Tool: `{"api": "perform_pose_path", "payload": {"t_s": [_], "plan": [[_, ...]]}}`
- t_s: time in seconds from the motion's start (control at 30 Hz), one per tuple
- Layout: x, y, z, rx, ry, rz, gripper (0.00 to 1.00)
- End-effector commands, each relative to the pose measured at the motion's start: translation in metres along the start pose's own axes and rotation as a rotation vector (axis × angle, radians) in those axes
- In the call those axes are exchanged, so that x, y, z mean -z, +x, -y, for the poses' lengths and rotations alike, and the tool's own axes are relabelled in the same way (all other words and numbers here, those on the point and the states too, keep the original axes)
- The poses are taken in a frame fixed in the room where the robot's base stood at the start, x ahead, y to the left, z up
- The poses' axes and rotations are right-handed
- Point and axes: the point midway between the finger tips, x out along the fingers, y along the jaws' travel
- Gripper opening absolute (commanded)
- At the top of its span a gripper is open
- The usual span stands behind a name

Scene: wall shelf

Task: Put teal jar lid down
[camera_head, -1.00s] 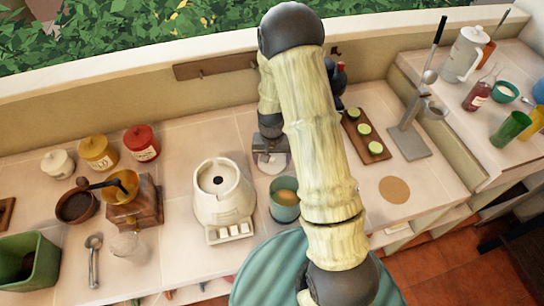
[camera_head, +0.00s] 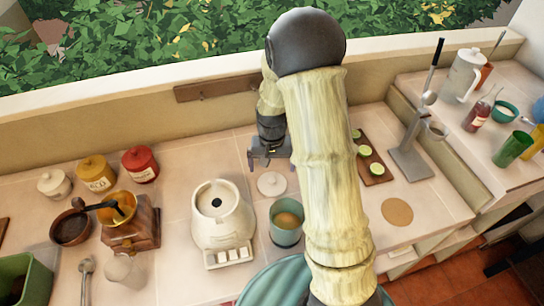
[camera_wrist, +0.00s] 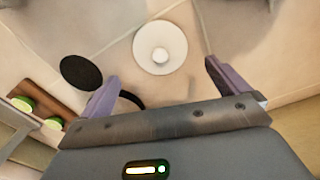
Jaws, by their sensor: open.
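The jar lid (camera_head: 271,184) is a pale, whitish disc with a small knob; it shows no teal colour. It lies flat, knob up, on the tiled counter just behind the teal jar (camera_head: 286,223). The jar stands upright and uncovered, with brown contents. My gripper (camera_head: 271,163) is open and empty, behind and apart from the lid in the head view. In the wrist view the whole lid (camera_wrist: 160,48) shows beyond the gap between my two purple-grey fingers (camera_wrist: 162,73), touching neither.
A cream appliance (camera_head: 222,222) stands left of the jar. A board with lime slices (camera_head: 372,167) and a metal stand (camera_head: 408,158) are to the right. A dark round object (camera_wrist: 81,73) lies near one finger in the wrist view. A low wall backs the counter.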

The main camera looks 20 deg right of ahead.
Motion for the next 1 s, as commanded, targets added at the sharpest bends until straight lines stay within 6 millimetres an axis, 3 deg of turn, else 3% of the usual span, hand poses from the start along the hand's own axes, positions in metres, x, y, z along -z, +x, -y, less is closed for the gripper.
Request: {"api": "perform_pose_path", "payload": {"t_s": [0.1,0.3,1.0], "plan": [[0.001,-0.021,0.0,0.001,0.0,-0.005,1.0],[0.001,-0.042,0.0,0.0,0.0,-0.002,1.0],[-0.004,-0.049,-0.001,0.002,-0.008,-0.007,1.0]]}}
